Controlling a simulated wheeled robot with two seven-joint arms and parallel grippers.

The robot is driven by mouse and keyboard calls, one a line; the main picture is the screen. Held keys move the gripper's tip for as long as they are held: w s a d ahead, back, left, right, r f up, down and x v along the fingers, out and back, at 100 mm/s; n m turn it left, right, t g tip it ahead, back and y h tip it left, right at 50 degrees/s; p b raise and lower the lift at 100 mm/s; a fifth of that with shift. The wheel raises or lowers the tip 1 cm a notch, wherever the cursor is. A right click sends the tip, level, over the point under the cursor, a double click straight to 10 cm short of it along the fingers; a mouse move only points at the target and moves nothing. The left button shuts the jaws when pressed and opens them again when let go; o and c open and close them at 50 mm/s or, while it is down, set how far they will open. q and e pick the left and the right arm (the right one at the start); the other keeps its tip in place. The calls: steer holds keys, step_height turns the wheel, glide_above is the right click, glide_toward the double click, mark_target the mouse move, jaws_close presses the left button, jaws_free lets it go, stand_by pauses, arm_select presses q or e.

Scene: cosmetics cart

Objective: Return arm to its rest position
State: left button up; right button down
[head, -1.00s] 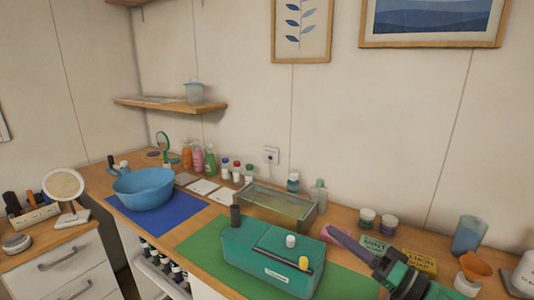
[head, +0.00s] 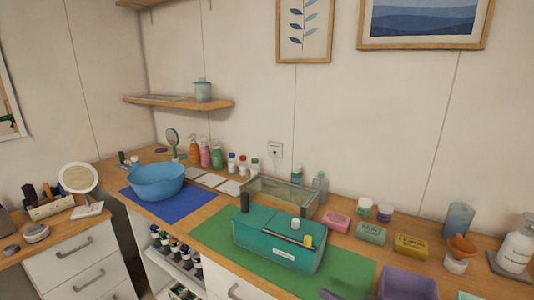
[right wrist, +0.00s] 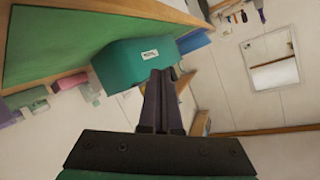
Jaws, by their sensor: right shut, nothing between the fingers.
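My right gripper (head: 328,294) shows only as a dark tip at the bottom edge of the head view, in front of the teal box (head: 262,246). In the right wrist view its two dark fingers (right wrist: 160,78) are together with nothing between them. The teal box (right wrist: 135,65) lies beyond the fingertips there. My left gripper is not in view.
A blue bowl (head: 157,180) sits on a blue mat (head: 190,211). A glass tray (head: 282,198) stands behind the box. Pink (head: 336,221), mint (head: 371,232) and yellow (head: 411,244) soap packs lie right of it. A purple bin (head: 407,283) stands at the lower right.

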steer(key=s+d+f+g+h, duration=0.4)
steer(key=s+f, duration=0.4)
steer(key=s+d+f+g+h, duration=0.4)
steer(key=s+d+f, duration=0.1)
steer(key=s+f, duration=0.25)
steer(key=s+f+n+g+b, duration=0.1)
steer(key=s+f+b, duration=0.1)
steer(key=f, duration=1.2)
steer(key=s+f+b, duration=0.1)
steer(key=f+b, duration=0.2)
steer(key=f, duration=1.1)
arm_select(q)
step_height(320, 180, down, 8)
steer(key=b, duration=0.3)
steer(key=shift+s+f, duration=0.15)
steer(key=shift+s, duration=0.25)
arm_select(e)
steer(key=s+d+f+g, duration=0.1)
steer(key=s+d+f, duration=0.2)
steer(key=s+f, duration=1.3)
steer(key=shift+s+f+h, duration=0.2)
steer(key=shift+f+h, duration=0.1)
steer(key=shift+f, duration=0.35)
